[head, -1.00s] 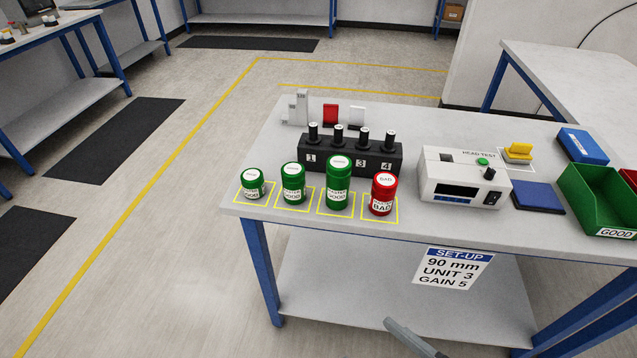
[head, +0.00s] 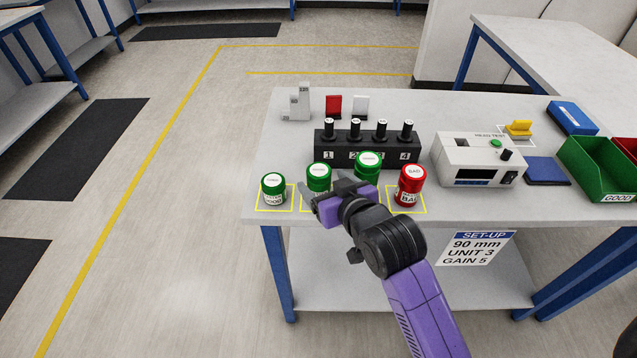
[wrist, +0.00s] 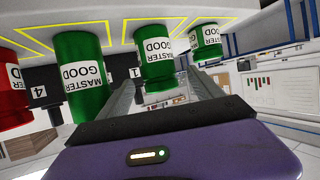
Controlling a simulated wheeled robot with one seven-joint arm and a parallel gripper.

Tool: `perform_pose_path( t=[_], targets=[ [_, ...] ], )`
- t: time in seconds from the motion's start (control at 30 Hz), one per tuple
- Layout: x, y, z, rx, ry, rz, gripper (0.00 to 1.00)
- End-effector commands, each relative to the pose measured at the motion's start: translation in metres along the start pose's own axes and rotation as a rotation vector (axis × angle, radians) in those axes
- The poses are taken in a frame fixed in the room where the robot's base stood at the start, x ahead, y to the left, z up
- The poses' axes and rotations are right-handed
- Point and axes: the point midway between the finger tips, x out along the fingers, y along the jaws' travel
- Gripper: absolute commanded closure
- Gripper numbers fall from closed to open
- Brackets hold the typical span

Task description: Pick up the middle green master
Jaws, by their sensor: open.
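The middle green master (head: 318,174) stands upright in the row on the near edge of the bench, its lower part hidden behind my gripper. It also shows in the wrist view (wrist: 154,50), labelled MASTER GOOD. My gripper (head: 325,188) is open and empty, just in front of it. In the wrist view the master lies ahead, roughly in line with the gap between the fingers. The shorter green master (head: 274,186) stands to its left. The taller green master (head: 368,163) stands to its right, partly hidden by my gripper.
A red BAD master (head: 409,184) stands right of the tall green one. A black numbered block (head: 337,157) with several black plugs is behind the row. A white head-test box (head: 470,172) and a green GOOD bin (head: 590,175) are farther right.

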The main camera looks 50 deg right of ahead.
Motion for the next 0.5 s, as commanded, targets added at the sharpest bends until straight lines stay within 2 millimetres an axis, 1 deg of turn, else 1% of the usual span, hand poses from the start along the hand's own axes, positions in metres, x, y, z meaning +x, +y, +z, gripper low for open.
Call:
perform_pose_path(
  t=[0.03, 0.27, 0.5],
  targets=[
    [0.006, 0.0, -0.001, 0.0, 0.001, 0.0, 0.24],
    [0.029, 0.0, -0.002, -0.001, 0.0, 0.0, 0.24],
    [0.062, 0.001, -0.002, -0.001, 0.001, -0.001, 0.24]
  ],
)
